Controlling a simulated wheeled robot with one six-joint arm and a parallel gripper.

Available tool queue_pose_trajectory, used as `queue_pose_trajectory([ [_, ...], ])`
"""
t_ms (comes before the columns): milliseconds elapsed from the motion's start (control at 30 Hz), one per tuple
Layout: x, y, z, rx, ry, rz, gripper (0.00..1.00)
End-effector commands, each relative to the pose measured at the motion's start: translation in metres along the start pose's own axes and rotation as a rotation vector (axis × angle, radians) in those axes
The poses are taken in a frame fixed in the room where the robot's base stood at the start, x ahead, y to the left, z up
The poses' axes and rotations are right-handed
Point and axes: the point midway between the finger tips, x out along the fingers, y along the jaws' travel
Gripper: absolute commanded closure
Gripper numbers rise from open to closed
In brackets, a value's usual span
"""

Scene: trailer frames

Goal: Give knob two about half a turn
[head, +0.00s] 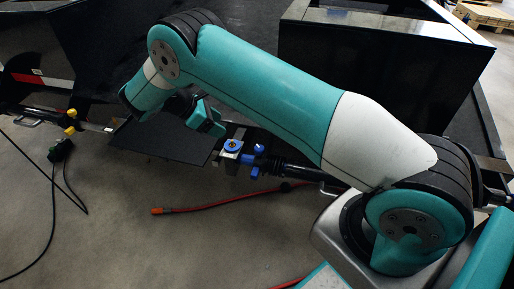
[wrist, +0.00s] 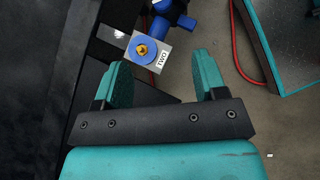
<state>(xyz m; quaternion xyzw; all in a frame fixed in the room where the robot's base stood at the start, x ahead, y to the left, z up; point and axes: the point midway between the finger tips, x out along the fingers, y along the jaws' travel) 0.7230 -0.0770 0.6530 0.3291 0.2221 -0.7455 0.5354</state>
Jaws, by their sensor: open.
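Knob two is a blue round knob with a brass centre (wrist: 143,49) on a silver block labelled "TWO" (wrist: 158,63) in the wrist view. It also shows in the head view (head: 232,146), right of my gripper. My gripper (wrist: 160,72) is open, its two teal fingers spread wide with nothing between them. The knob lies just beyond the fingertips, nearer the left finger, and appears apart from both.
A blue fitting (wrist: 183,22) adjoins the block. Yellow knobs (head: 71,122) sit on another coupling at the left. A red hose (head: 230,199) and black cables (head: 62,178) lie on the floor. A large black box (head: 375,70) stands behind my arm.

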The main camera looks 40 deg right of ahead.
Motion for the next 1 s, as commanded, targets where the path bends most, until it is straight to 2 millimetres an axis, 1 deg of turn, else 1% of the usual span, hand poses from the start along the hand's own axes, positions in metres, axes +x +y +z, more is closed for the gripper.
queue_pose_trajectory([
  [33, 0.006, -0.001, -0.003, -0.008, -0.015, -0.007, 0.35],
  [100, 0.011, -0.001, -0.004, -0.015, -0.029, -0.012, 0.35],
  [167, 0.017, -0.002, -0.005, -0.018, -0.034, -0.014, 0.35],
  [267, 0.03, -0.002, -0.004, -0.019, -0.036, -0.015, 0.35],
  [367, 0.05, -0.002, -0.004, -0.019, -0.035, -0.017, 0.35],
  [600, 0.106, -0.003, -0.002, -0.018, -0.033, -0.017, 0.35],
  [800, 0.148, -0.004, -0.001, -0.019, -0.032, -0.016, 0.35],
  [900, 0.164, -0.004, 0.0, -0.018, -0.032, -0.015, 0.35],
  [1000, 0.175, -0.004, 0.0, -0.018, -0.032, -0.014, 0.35],
])
